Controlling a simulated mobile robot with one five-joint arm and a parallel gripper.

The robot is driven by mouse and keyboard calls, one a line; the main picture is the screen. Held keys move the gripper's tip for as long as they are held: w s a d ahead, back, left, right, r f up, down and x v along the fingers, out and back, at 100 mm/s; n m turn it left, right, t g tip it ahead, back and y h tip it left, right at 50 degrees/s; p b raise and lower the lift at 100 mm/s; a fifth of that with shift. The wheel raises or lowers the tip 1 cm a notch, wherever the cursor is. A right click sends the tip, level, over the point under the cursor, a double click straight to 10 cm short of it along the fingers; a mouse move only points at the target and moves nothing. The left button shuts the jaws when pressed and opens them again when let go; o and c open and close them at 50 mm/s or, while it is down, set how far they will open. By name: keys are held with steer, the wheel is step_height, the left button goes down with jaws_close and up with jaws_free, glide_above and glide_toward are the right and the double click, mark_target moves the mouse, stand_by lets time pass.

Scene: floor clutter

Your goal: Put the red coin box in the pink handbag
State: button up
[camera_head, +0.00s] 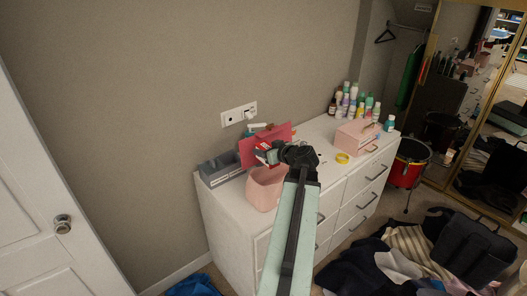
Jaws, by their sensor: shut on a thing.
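My gripper (270,153) is above the left half of the white dresser and is shut on a small red-and-white thing, seemingly the red coin box (262,147). My gripper covers part of it. Just below stands a light pink, open-topped container (264,190), which may be the pink handbag. My arm hides its right side, and its inside is not clear. The held box appears over or slightly behind its opening; I cannot tell the height between them.
A darker pink flat panel (281,135) stands behind my gripper. A grey bin (218,171) is at the left. A yellow tape roll (342,158), a pink box (357,135) and several bottles (352,103) stand on the right of the white dresser (224,217). Clothes (405,255) litter the floor.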

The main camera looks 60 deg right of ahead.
steer(key=f+b, duration=1)
steer(key=shift+s, duration=0.2)
steer(key=shift+r, duration=0.1)
steer(key=o, duration=1.5)
